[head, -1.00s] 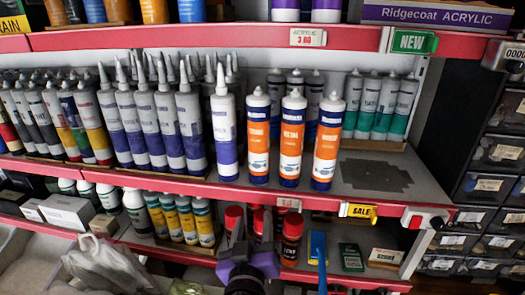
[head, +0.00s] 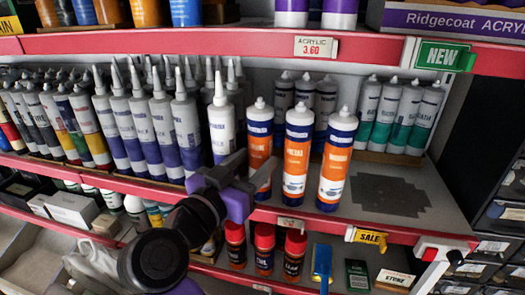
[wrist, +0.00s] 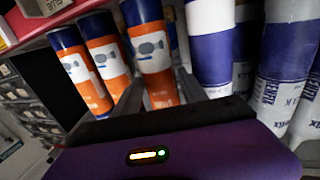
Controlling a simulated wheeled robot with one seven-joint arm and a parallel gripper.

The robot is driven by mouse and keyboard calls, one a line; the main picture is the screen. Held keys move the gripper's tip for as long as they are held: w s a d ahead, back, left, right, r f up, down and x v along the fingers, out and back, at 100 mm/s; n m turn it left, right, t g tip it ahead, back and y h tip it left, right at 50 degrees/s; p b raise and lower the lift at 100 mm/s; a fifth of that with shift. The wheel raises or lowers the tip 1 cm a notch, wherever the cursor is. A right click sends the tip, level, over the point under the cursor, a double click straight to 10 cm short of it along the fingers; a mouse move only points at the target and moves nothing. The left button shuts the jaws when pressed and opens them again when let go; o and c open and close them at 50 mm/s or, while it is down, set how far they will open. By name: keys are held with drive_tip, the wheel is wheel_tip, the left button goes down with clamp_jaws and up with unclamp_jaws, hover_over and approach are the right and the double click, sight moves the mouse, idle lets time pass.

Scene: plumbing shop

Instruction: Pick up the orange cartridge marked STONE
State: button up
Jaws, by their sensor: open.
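Three orange cartridges with white nozzles and blue bands stand upright on the middle shelf: a left one (head: 260,150), a middle one (head: 297,160) and a right one (head: 336,165). Their lettering is too small to tell which is marked STONE. My gripper (head: 252,170) is open, in front of the left one and overlapping its lower part in the head view. In the wrist view, this cartridge (wrist: 153,55) appears between my open fingers (wrist: 160,98), upside down. I cannot tell whether the fingers reach around it. The other two stand beside it.
A white and purple cartridge (head: 221,125) stands close to the left, with rows of similar ones beyond. Green-white cartridges (head: 408,115) stand behind at the right. A bare dark patch (head: 390,195) lies at the shelf's right. Red-capped cans (head: 264,250) stand below; a red shelf (head: 240,40) hangs above.

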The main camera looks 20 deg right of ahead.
sight(267, 147)
drive_tip(key=p+x, duration=0.1)
drive_tip(key=x, duration=0.2)
drive_tip(key=p+x, duration=0.1)
drive_tip(key=x, duration=0.1)
drive_tip(key=shift+d+r+p, duration=0.1)
drive_tip(key=shift+r+p, duration=0.15)
drive_tip(key=shift+p, duration=0.1)
drive_tip(key=shift+w+d+f, duration=0.1)
drive_tip(key=shift+w+d, duration=0.1)
drive_tip(key=shift+w, duration=0.05)
drive_tip(key=shift+c, duration=0.2)
clamp_jaws()
